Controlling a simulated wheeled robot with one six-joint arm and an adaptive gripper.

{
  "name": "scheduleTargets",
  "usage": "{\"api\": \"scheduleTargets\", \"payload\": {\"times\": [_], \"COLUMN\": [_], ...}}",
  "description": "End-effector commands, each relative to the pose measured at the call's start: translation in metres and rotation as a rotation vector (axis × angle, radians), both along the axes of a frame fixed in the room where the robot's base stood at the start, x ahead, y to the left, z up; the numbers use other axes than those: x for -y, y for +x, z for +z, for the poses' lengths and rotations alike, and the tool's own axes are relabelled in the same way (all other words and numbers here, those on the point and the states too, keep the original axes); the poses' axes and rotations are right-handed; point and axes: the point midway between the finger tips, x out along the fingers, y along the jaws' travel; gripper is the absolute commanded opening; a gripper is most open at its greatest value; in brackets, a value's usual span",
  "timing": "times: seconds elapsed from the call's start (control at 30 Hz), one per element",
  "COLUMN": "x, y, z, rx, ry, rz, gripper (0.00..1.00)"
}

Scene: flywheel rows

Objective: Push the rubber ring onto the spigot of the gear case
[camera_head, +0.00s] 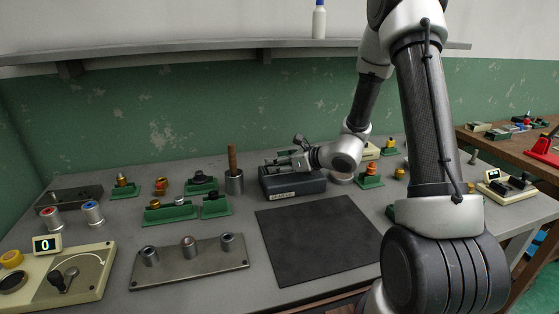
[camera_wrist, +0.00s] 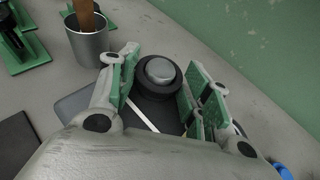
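The gear case (camera_head: 291,184) is a dark grey block with a label on its front, at the back middle of the bench. My gripper (camera_head: 292,157) is over its top and hides part of it. In the wrist view, a black rubber ring (camera_wrist: 148,91) encircles a round silver spigot (camera_wrist: 160,70) whose end shows through it. How far down the ring sits is not clear. The green-padded fingers of my gripper (camera_wrist: 158,66) are spread on either side of the ring and look apart from it, though contact at the edges is hard to judge.
A metal cup (camera_head: 235,184) with a brown handle stands just left of the case. A black mat (camera_head: 318,240) lies clear in front. A plate with several metal posts (camera_head: 190,265) and green holders (camera_head: 172,212) fill the left side. A shelf (camera_head: 180,47) runs above.

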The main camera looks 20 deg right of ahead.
Motion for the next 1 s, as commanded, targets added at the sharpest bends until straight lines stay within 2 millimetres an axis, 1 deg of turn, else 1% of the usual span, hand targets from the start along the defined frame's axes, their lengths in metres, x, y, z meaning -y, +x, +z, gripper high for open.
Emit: {"api": "scheduleTargets", "payload": {"times": [0.03,0.13,0.4,0.5,0.57,0.9,1.0], "x": [0.000,0.000,0.001,0.005,0.010,0.050,0.059], "y": [0.000,0.000,0.000,-0.004,-0.010,-0.064,-0.076], "z": [0.000,0.000,0.001,0.004,0.007,0.035,0.041], "rx": [0.000,0.000,0.000,0.002,0.002,0.001,0.002], "ry": [0.000,0.000,-0.001,-0.001,-0.001,0.000,-0.001], "rz": [0.000,0.000,-0.002,-0.002,-0.004,-0.003,-0.001], "gripper": [0.56,0.74,0.74,0.74,0.74,0.74,0.74]}}
